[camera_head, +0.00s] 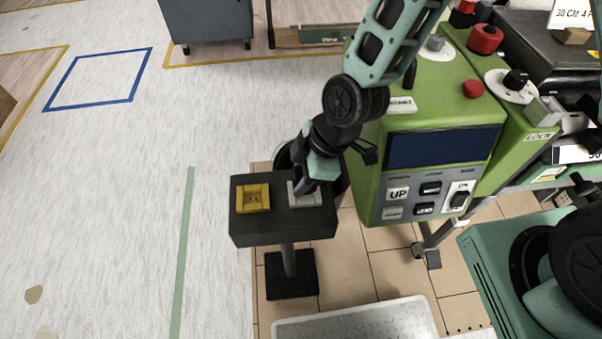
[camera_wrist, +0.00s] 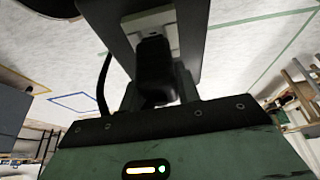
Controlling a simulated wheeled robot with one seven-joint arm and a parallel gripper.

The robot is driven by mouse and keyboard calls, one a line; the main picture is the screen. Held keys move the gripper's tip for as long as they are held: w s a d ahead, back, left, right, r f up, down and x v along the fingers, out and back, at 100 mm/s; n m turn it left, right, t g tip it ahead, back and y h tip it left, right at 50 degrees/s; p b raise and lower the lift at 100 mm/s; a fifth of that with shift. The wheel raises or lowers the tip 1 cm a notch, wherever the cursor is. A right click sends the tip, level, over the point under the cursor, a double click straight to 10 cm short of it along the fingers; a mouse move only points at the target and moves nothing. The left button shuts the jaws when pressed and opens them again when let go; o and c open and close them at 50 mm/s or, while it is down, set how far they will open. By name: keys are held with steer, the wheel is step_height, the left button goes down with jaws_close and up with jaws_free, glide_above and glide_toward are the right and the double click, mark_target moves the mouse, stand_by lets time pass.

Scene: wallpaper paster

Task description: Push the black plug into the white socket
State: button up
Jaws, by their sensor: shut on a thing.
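The white socket (camera_head: 308,200) sits on the right half of the top of a dark pedestal (camera_head: 283,228). My gripper (camera_head: 301,187) is over it in the head view and hides its far part. In the wrist view my gripper (camera_wrist: 158,92) is shut on the black plug (camera_wrist: 153,65). The plug overlaps the pale face of the socket (camera_wrist: 148,22) there. I cannot tell whether the plug is touching the socket or partly in it. In the head view the plug cannot be made out apart from the dark fingers.
A yellow socket (camera_head: 253,198) sits left of the white one on the same pedestal. A green machine (camera_head: 440,90) with buttons stands close on the right. A white textured tray (camera_head: 360,322) lies in front. The floor on the left is clear. A black cable (camera_wrist: 103,85) hangs beside the plug.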

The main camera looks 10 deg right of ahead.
steer(key=shift+f+b, duration=0.6)
steer(key=shift+f, duration=0.3)
steer(key=o, duration=1.2)
steer(key=shift+c, duration=0.2)
steer(key=p+v, duration=0.5)
steer(key=v, duration=1.2)
steer(key=shift+r, duration=0.15)
steer(key=shift+d, duration=0.1)
steer(key=s+d+r+m+h+p, duration=0.2)
steer(key=s+r+m+h, duration=0.1)
steer(key=s+r+m, duration=0.7)
steer(key=shift+s+d+r+h, duration=0.15)
steer(key=shift+s+h, duration=0.25)
steer(key=shift+s, duration=0.05)
